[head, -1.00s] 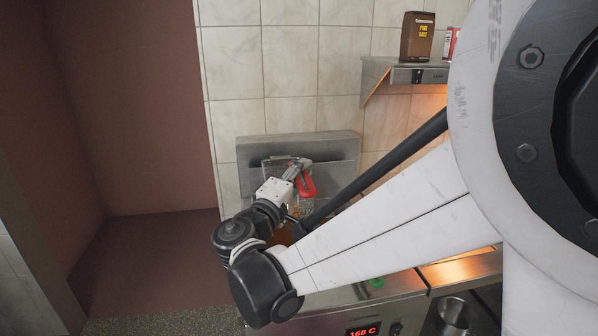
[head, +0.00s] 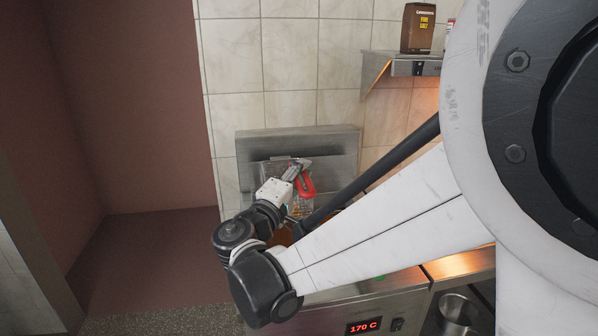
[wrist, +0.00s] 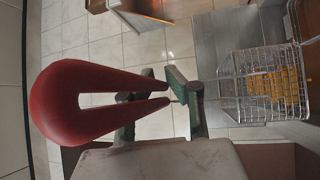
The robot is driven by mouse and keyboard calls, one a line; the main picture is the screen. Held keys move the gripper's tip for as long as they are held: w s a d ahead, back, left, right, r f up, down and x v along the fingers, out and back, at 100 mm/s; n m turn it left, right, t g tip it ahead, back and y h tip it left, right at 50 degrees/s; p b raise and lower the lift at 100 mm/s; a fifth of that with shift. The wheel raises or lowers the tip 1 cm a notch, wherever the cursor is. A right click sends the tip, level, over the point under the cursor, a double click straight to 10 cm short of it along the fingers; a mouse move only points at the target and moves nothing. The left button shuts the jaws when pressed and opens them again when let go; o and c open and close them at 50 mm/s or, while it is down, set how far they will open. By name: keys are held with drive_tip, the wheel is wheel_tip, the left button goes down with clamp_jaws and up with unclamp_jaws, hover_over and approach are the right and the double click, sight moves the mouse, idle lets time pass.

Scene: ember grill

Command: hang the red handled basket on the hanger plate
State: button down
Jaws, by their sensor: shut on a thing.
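My gripper (head: 303,168) is shut on the red handle (head: 307,187) of the wire basket (head: 299,206). In the wrist view, the red loop (wrist: 75,105) reaches in from the left, and its narrow end lies at the green-padded jaws (wrist: 180,90). The wire basket (wrist: 228,92) stands out to the right there with yellow-orange pieces inside. The grey metal hanger plate (head: 340,148) is on the tiled wall right behind the basket in the head view. My gripper and the basket cover part of it. I cannot tell whether the basket touches the plate.
A metal wall shelf (head: 385,65) with a brown box (head: 418,28) is at upper right. Below is a steel counter with a red display (head: 363,325) and a metal cup (head: 458,308). My arm hides much of the counter.

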drive_tip(key=shift+f+b, duration=0.4)
drive_tip(key=shift+f, duration=0.05)
drive_tip(key=c, duration=1.7)
unclamp_jaws()
drive_tip(key=shift+o, duration=0.2)
